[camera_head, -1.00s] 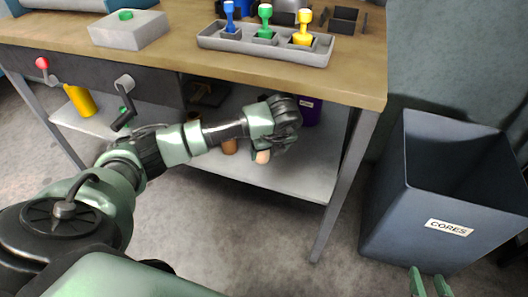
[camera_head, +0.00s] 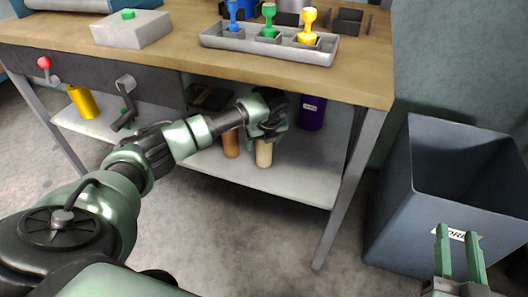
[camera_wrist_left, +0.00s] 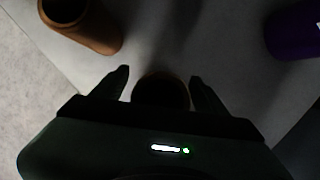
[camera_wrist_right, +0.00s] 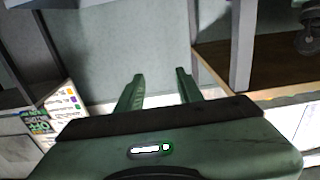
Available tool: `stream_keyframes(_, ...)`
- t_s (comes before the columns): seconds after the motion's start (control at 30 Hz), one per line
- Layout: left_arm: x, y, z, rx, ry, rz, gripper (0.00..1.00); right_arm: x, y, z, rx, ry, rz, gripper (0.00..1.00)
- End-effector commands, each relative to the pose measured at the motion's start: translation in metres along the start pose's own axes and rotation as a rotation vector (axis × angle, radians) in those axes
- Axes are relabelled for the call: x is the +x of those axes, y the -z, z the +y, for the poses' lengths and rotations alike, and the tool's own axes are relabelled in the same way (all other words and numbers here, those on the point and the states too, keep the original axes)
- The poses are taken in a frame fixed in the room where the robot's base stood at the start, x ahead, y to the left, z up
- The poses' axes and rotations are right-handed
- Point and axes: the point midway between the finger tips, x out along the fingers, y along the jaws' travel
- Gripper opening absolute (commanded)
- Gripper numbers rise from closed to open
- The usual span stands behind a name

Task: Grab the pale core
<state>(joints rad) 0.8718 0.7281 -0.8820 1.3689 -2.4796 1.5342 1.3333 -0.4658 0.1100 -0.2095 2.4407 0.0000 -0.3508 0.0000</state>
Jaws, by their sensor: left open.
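The pale core (camera_head: 264,153) is a tan cylinder standing upright on the grey lower shelf (camera_head: 300,180) of the workbench. A darker brown core (camera_head: 231,145) stands just left of it; it also shows at the upper left of the left wrist view (camera_wrist_left: 88,25). My left gripper (camera_head: 267,134) is at the pale core's upper part. In the left wrist view its open fingers lie either side of the shadowed pale core (camera_wrist_left: 162,90); contact cannot be made out. My right gripper (camera_head: 458,234) is open and empty in front of the bin.
A purple container (camera_head: 312,112) stands behind and right of the pale core. The workbench top (camera_head: 365,85) overhangs the shelf, with a leg (camera_head: 345,195) at right. A blue-grey bin (camera_head: 400,225) labelled CORES stands right of the bench. A yellow cylinder (camera_head: 82,102) is at the shelf's left.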

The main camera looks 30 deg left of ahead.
Motion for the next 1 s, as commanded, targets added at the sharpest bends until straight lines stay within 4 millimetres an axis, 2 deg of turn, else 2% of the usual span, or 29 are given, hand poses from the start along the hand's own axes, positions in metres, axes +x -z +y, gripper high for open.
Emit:
stream_keyframes(0.13, 0.0, 0.0, 0.0, 0.001, 0.0, 0.0, 0.74, 0.0, 0.0, 0.0, 0.0, 0.0, -0.001, 0.36)
stream_keyframes(0.37, 0.0, 0.001, 0.0, 0.001, 0.0, 0.001, 0.1, 0.0, 0.0, 0.0, 0.0, 0.0, -0.002, 0.36)
stream_keyframes(0.77, -0.005, -0.002, -0.001, 0.0, 0.001, 0.0, 0.07, 0.0, -0.001, 0.0, 0.0, 0.0, -0.017, 0.36)
stream_keyframes(1.0, -0.024, -0.01, -0.001, 0.0, 0.002, -0.001, 0.07, -0.008, -0.034, 0.006, -0.003, -0.012, -0.19, 0.36)
